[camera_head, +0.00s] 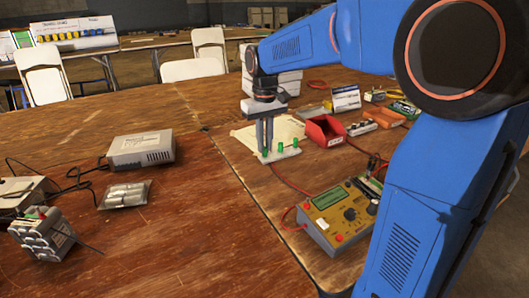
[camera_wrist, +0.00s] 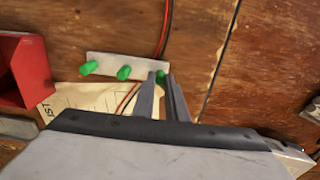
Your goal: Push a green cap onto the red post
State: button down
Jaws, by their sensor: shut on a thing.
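A small white block (camera_head: 283,154) stands on the table with a row of green caps on it. It also shows in the wrist view (camera_wrist: 106,62). Two caps stand clear of my gripper: the middle one (camera_head: 280,147) and the far one (camera_head: 295,142). They show in the wrist view as the middle cap (camera_wrist: 124,73) and the outer cap (camera_wrist: 89,68). My gripper (camera_head: 265,149) points down at the block's near end. Its fingers (camera_wrist: 160,78) are shut on a third green cap (camera_wrist: 160,75). No red post is visible; whether one is under this cap is hidden.
A red bin (camera_head: 325,131) stands just right of the block, on or beside a paper sheet (camera_wrist: 85,101). A yellow meter (camera_head: 338,215) with red leads (camera_head: 290,181) lies nearer. A grey box (camera_head: 141,150) is on the left. Bare table lies left of the block.

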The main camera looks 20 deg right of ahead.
jog(key=shift+r, duration=0.15)
jog(key=shift+r, duration=1.6)
